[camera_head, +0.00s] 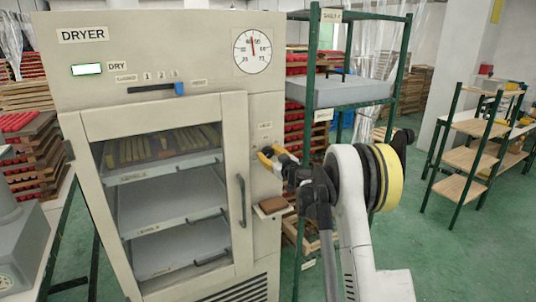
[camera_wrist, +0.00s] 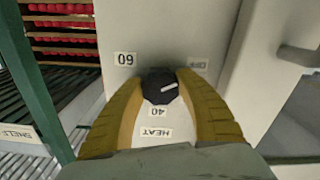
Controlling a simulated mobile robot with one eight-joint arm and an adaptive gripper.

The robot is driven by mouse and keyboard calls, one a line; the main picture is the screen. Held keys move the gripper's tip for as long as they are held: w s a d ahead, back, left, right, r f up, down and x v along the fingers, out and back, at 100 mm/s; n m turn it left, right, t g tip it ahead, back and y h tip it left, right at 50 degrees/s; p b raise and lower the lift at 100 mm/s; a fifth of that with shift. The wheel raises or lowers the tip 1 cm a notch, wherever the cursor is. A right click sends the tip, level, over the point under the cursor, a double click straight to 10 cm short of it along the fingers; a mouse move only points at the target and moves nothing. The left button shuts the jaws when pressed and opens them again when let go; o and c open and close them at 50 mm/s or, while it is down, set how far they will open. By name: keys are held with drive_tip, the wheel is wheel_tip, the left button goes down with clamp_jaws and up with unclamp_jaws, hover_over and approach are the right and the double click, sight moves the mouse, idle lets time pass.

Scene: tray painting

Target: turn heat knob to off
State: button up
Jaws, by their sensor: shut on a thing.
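The heat knob (camera_wrist: 157,86) is small and black with a white pointer mark, on the dryer's front panel. In the wrist view its mark points to the right and slightly up, towards a label that seems to read OFF (camera_wrist: 195,65), partly behind a finger. Upside-down labels 60, 40 and HEAT surround the knob. My gripper (camera_wrist: 159,88) is shut on the knob, one yellow finger at each side. In the head view my gripper (camera_head: 272,155) is at the right side of the dryer (camera_head: 265,100), and it hides the knob there.
The dryer door (camera_head: 240,130) is closed, with trays behind its glass. Its handle (camera_head: 242,200) is left of my gripper. A brown block (camera_head: 272,206) sits on a small ledge below. A green shelf rack (camera_head: 313,70) stands close at right. Open floor lies farther right.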

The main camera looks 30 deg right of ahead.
idle(0.4)
drive_tip(key=o, duration=1.2)
drive_tip(key=s, duration=1.2)
drive_tip(key=shift+d, duration=0.2)
